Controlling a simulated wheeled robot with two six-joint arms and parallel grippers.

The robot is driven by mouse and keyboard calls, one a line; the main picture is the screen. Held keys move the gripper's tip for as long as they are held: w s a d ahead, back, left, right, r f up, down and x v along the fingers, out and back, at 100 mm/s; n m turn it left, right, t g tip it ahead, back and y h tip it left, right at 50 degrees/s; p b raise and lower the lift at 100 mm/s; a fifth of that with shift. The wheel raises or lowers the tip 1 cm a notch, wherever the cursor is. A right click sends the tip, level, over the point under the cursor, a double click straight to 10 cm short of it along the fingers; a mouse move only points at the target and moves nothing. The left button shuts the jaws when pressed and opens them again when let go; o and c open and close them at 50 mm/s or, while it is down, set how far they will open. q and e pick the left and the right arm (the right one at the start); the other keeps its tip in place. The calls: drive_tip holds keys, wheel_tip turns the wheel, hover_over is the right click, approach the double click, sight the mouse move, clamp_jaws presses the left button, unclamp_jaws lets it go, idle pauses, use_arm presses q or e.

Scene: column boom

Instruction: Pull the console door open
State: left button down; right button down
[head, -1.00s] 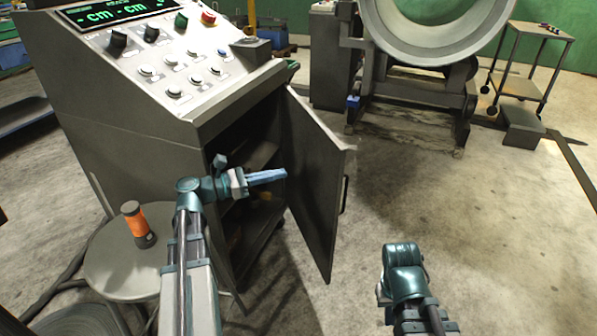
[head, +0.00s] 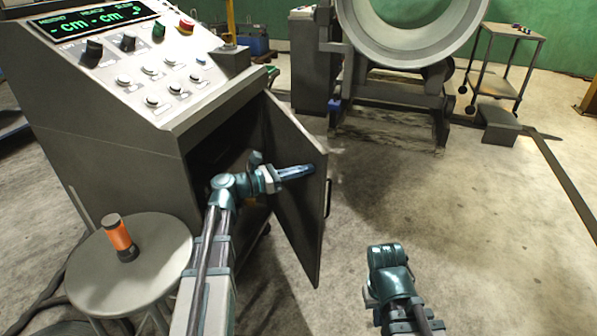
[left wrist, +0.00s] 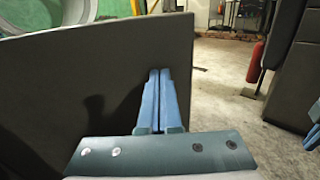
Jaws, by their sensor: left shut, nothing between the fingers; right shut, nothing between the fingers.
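The console (head: 120,130) stands at the left in the head view, with its grey door (head: 288,190) swung open on the right side of the cabinet. The door handle (head: 328,198) is on the door's outer face near its free edge. My left gripper (head: 308,170) is shut and empty, at the inner side of the door; its blue fingers (left wrist: 159,100) point at the dark door panel (left wrist: 60,90) in the left wrist view. I cannot tell whether the fingertips touch it. My right arm shows at the lower right in the head view, its fingers hidden.
A round stool (head: 165,250) with an orange and black flashlight (head: 120,238) stands left of my left arm. A large ring machine (head: 405,75) and a cart (head: 505,65) are at the back. The floor right of the door is open.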

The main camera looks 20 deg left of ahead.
use_arm(q)
drive_tip(key=w+d+n+t+y, duration=0.2)
drive_tip(key=w+d+n+y, duration=0.1)
drive_tip(key=w+d, duration=0.7)
drive_tip(key=w+d+n+t+y, duration=0.2)
drive_tip(key=w+d, duration=0.7)
drive_tip(key=w, duration=1)
drive_tip(key=shift+d+n+t+y, duration=0.4)
drive_tip(key=shift+t+y, duration=0.2)
drive_tip(key=shift+y, duration=0.6)
drive_tip(key=s, duration=1.4)
drive_tip(key=shift+d, duration=0.3)
use_arm(e)
drive_tip(key=shift+s+d, duration=0.2)
drive_tip(key=shift+d, duration=0.3)
